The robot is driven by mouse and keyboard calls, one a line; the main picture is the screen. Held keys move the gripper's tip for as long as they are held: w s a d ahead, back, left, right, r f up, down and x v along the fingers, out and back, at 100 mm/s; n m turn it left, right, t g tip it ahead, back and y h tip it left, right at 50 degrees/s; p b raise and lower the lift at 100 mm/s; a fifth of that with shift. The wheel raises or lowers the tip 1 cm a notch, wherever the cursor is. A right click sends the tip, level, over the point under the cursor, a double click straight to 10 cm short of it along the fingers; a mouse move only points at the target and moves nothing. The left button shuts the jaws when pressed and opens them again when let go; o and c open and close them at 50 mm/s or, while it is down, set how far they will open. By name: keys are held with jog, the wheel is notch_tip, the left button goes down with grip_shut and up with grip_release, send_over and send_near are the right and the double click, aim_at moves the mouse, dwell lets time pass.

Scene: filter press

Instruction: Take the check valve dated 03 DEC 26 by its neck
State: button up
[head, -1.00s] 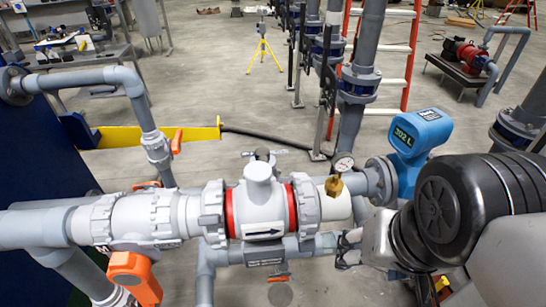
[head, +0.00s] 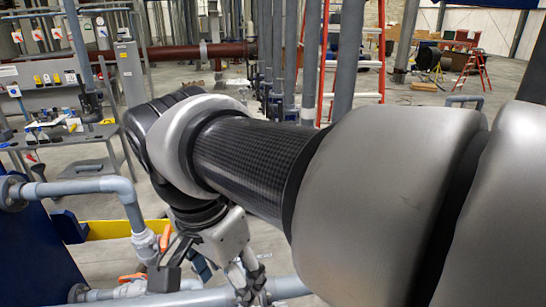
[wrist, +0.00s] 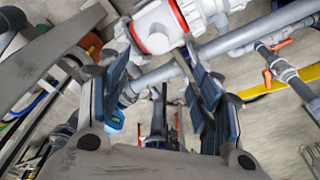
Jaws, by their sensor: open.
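A white valve body (wrist: 155,22) with red rings shows at the top of the wrist view, in line with white union fittings. A round white end on it (wrist: 158,43) faces the camera; I cannot tell surely that it is the neck. No date can be read on it. My gripper (wrist: 160,78) is open, its blue-padded fingers spread apart with nothing between them. The valve lies beyond the fingertips, apart from them. In the head view my gripper (head: 250,282) shows at the bottom, and my arm hides the valve.
Grey pipes with orange-handled valves (wrist: 267,78) run at the right of the wrist view. A blue instrument (wrist: 116,121) lies below left of the valve. In the head view a grey elbow pipe (head: 120,187) and a yellow beam (head: 110,230) stand left of my arm.

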jog(key=f, duration=0.5)
jog(key=w+d+f, duration=0.1)
jog(key=f, duration=0.4)
jog(key=w+f, duration=0.1)
jog(key=f, duration=0.5)
jog(key=shift+d, duration=0.3)
jog(key=shift+r, duration=0.1)
jog(key=shift+c, duration=0.3)
jog(key=c, duration=1.2)
